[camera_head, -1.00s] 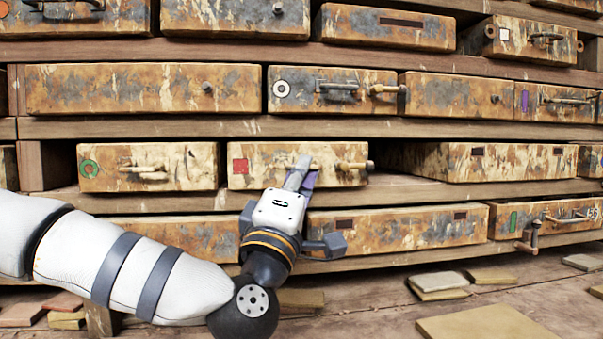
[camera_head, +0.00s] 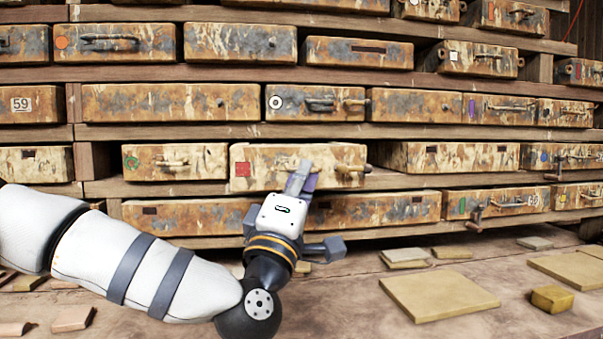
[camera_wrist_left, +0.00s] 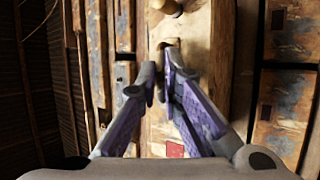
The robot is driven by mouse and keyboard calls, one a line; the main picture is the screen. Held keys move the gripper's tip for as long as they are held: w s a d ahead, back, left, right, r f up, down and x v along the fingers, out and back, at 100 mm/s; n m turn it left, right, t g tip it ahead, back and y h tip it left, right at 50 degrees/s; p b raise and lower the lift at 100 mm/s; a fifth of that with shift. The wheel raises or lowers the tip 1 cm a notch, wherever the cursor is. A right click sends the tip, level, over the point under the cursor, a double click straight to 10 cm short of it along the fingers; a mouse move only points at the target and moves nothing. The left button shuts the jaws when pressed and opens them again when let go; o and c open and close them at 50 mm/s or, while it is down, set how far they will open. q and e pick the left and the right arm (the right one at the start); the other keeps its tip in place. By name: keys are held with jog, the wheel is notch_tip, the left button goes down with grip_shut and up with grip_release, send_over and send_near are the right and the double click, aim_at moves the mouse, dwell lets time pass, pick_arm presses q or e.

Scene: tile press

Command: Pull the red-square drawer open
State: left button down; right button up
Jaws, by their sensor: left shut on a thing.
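The red-square drawer (camera_head: 268,158) is a weathered tan and rust box with a red square (camera_head: 243,170) at the left of its front. It sticks out past the green-ring drawer (camera_head: 150,155) on its left. My left gripper (camera_head: 301,178) is at the middle of its front, shut on the handle, which the fingers mostly hide. In the left wrist view the purple-sided fingers (camera_wrist_left: 152,85) meet the drawer front, with part of the handle (camera_wrist_left: 171,43) beyond them and the red square (camera_wrist_left: 175,149) below. My right gripper is not in view.
A wooden knob (camera_head: 352,168) stands out at the right end of the drawer front. Other drawers fill the shelves around it, one (camera_head: 450,156) to the right.

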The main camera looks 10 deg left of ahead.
pick_arm(q)
jog(key=shift+w+a+r, duration=0.1)
jog(key=shift+w+r, duration=0.05)
jog(key=shift+r, duration=0.1)
jog(key=c, duration=2)
grip_release()
jog(key=shift+w, duration=0.15)
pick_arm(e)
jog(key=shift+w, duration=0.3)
pick_arm(q)
jog(key=v, duration=1.2)
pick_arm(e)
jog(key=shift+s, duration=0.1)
